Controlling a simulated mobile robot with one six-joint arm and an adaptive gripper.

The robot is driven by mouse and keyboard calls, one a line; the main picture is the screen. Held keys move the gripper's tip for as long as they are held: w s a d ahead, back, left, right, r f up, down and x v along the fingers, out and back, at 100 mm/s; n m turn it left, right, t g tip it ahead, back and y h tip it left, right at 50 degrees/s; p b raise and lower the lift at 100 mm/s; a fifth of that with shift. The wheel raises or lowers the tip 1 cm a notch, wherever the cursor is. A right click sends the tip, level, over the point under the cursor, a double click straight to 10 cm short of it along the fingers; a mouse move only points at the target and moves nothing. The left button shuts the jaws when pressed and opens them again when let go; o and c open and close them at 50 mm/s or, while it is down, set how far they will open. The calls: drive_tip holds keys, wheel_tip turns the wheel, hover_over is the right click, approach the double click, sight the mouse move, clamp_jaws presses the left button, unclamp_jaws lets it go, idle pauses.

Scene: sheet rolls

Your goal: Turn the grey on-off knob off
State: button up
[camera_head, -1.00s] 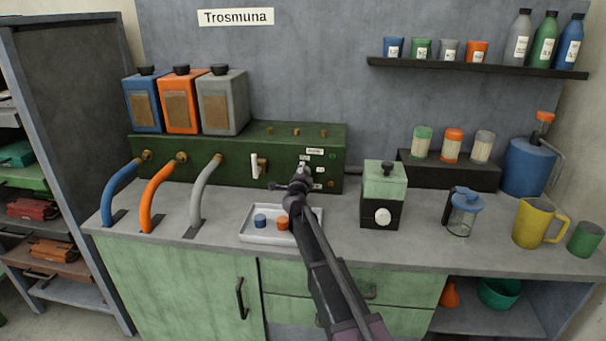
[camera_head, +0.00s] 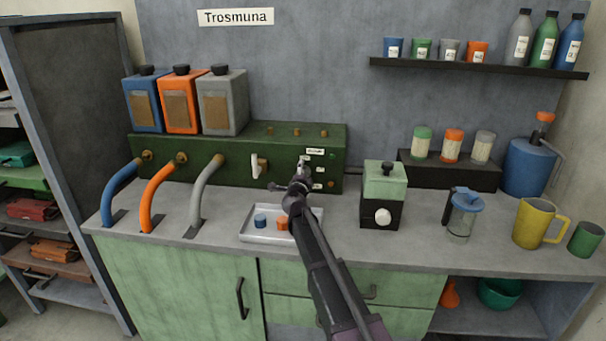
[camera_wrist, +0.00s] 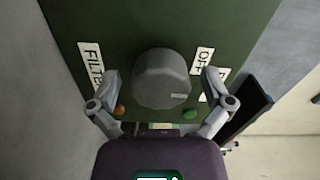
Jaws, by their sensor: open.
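The grey round knob (camera_wrist: 161,78) shows large in the wrist view, on the dark green panel (camera_wrist: 140,25). A small pale mark sits on the knob's lower right part. An "OFF" label (camera_wrist: 202,61) is to the right of the knob and a "FILTER" label (camera_wrist: 91,66) to its left. My gripper (camera_wrist: 161,79) is open, with one finger on each side of the knob and gaps between. In the head view my gripper (camera_head: 304,162) is at the front of the green machine (camera_head: 220,150) and hides the knob, or most of it.
A tray (camera_head: 252,237) with a blue cup (camera_head: 260,221) and an orange cup (camera_head: 282,224) lies below my arm. A grinder-like device (camera_head: 384,180) stands to the right. Hoses (camera_head: 160,190) and a white lever (camera_head: 255,166) are to the left.

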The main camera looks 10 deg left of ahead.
drive_tip(key=s, duration=1.1)
drive_tip(key=shift+s+a, duration=0.2)
drive_tip(key=shift+s, duration=0.05)
drive_tip(key=shift+s, duration=0.1)
